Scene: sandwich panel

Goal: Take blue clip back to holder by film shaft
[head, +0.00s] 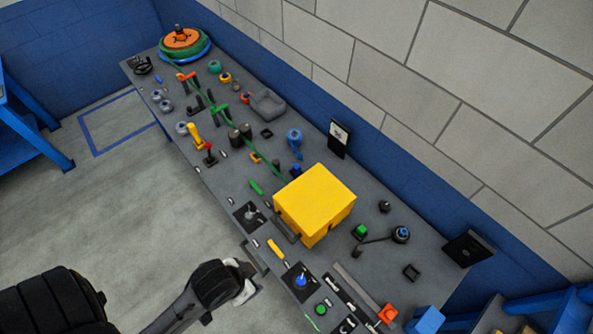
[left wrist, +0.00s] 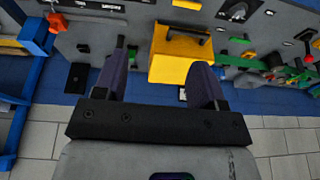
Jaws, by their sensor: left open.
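A blue looped piece (head: 294,136) that may be the blue clip stands on the grey panel behind the yellow box. A small blue piece (head: 158,79) lies near the panel's far end. I cannot tell which one is the clip, or pick out its holder. An orange and green reel (head: 184,41) sits at the far end; a green line runs from it along the panel. My left gripper (head: 252,272) is at the panel's front edge, left of the yellow box. In the left wrist view its two fingers (left wrist: 160,58) are spread, with nothing held between them. My right gripper is not seen.
The large yellow box (head: 314,202) stands mid-panel and also shows beyond the fingers in the left wrist view (left wrist: 180,67). Levers, knobs and buttons crowd the panel. A black upright plate (head: 339,138) stands by the wall. The floor in front is clear.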

